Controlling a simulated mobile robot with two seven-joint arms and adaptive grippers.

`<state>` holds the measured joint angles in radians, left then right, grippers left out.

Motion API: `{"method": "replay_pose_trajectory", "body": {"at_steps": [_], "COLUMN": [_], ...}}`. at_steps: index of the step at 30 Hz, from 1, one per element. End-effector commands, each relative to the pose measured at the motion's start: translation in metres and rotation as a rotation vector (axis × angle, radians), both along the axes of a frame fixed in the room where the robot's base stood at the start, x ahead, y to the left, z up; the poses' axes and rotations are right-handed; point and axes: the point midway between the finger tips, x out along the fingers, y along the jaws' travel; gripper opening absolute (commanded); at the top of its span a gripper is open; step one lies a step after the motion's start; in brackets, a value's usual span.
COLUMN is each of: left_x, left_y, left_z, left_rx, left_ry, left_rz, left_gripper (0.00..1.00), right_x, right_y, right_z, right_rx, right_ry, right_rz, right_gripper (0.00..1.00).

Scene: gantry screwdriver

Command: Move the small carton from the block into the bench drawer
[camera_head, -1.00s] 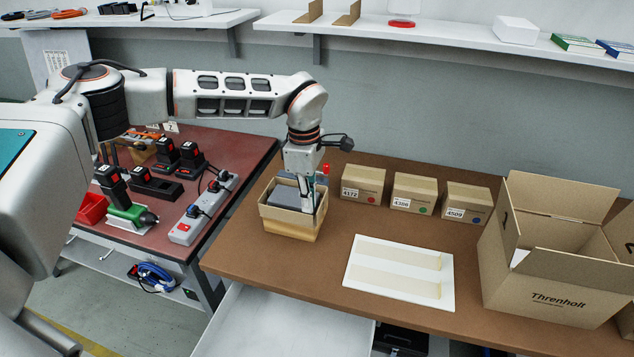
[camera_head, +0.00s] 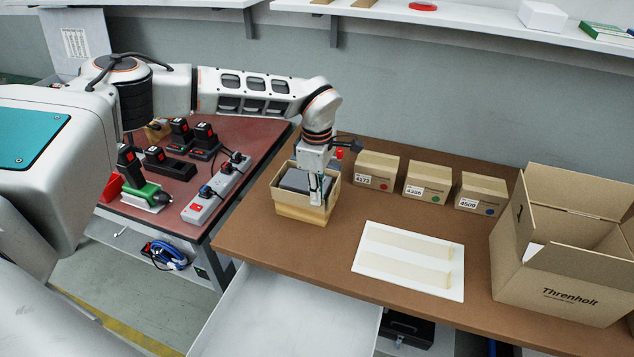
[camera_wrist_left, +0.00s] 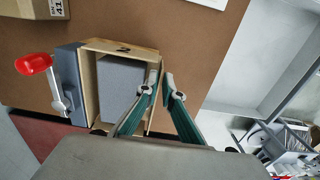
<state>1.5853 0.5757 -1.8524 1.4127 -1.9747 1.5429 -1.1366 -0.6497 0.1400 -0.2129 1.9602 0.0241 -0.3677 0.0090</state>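The small carton (camera_head: 293,200) is an open-topped cardboard box holding a grey piece, and it sits on a pale wooden block (camera_head: 300,215) on the brown bench. It also shows in the left wrist view (camera_wrist_left: 123,48). My left gripper (camera_head: 317,190) points down at the carton's right side. In the left wrist view, the fingers (camera_wrist_left: 159,88) are apart, one over the carton's near wall or just inside it, the other outside. I cannot tell whether either touches. The bench drawer (camera_head: 290,312) is pulled out below the bench's front edge and looks empty. My right gripper is out of view.
Several closed small boxes (camera_head: 427,182) stand in a row behind. A white board (camera_head: 410,262) with two pale strips lies in front of them. A large open box (camera_head: 560,265) stands at right. A red-topped table (camera_head: 165,205) with chargers and a power strip (camera_head: 217,190) is at left.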

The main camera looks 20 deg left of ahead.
Motion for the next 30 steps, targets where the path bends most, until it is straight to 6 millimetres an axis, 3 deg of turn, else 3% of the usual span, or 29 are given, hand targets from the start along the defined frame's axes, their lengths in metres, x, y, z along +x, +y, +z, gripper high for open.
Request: {"method": "replay_pose_trajectory", "body": {"at_steps": [8, 16, 18, 30], "left_x": [0.0, 0.0, 0.0, -0.001], "left_y": [0.0, 0.0, 0.0, -0.003], "left_z": [-0.021, -0.022, -0.022, -0.021], "left_rx": [-0.001, -0.001, -0.001, -0.001], "left_ry": [-0.001, -0.001, -0.001, 0.0], "left_rz": [0.001, 0.0, 0.0, -0.001], "left_gripper": [0.07, 0.07, 0.0, 0.0], "right_x": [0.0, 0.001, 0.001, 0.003], "right_y": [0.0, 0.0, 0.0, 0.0], "right_z": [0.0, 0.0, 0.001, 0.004], "right_rx": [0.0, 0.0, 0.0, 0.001], "right_ry": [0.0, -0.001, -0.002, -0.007], "right_rz": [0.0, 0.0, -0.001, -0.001], "right_gripper": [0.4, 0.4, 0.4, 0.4]}}
